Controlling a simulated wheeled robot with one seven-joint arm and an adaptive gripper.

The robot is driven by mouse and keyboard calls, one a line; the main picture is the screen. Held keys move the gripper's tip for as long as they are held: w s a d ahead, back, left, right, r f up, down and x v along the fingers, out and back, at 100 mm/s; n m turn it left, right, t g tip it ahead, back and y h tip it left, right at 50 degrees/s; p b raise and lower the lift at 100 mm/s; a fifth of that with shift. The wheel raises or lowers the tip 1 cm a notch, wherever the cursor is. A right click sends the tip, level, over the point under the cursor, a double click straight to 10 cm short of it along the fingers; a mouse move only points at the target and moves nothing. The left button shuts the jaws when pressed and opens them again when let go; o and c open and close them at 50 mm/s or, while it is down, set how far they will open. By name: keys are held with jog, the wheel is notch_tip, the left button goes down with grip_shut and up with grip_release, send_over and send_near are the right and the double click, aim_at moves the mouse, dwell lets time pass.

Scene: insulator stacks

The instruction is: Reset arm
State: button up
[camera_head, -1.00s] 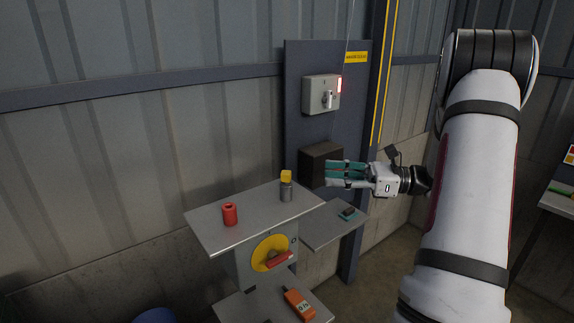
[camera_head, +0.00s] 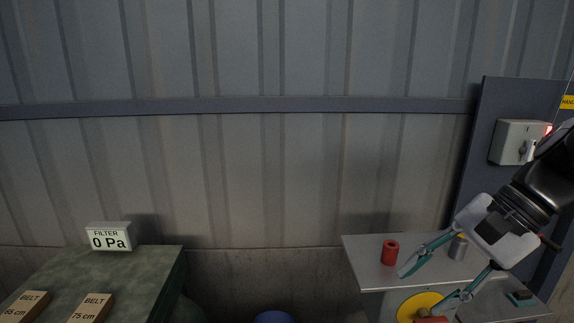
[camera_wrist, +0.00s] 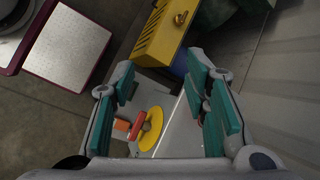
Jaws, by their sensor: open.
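My gripper (camera_head: 432,284) is open, with its two teal-padded fingers spread apart and nothing between them. In the head view it is at the lower right, in front of the grey metal stand (camera_head: 361,257). In the wrist view my gripper (camera_wrist: 164,108) points down past the stand, with the yellow disc (camera_wrist: 151,128) and its red handle (camera_wrist: 137,127) seen between the fingers. A red cylinder (camera_head: 390,252) stands on the stand's top, left of the gripper. A grey cylinder (camera_head: 458,248) with a yellow top stands behind the gripper, partly hidden.
A switch box (camera_head: 511,141) is on the dark panel (camera_head: 487,105) at right. A green table (camera_head: 140,268) at left holds a filter gauge (camera_head: 109,238) reading 0 Pa and two belt boxes (camera_head: 92,308). A blue round object (camera_head: 273,318) is on the floor between.

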jog(key=s+a+r+n+t+h, duration=0.1)
jog(key=s+n+t+h, duration=0.3)
jog(key=n, duration=0.7)
jog(key=shift+s+a+r+h+b, duration=0.4)
jog(key=shift+s+r+h, duration=0.1)
jog(key=shift+s+h, duration=0.75)
jog(key=shift+w, duration=0.1)
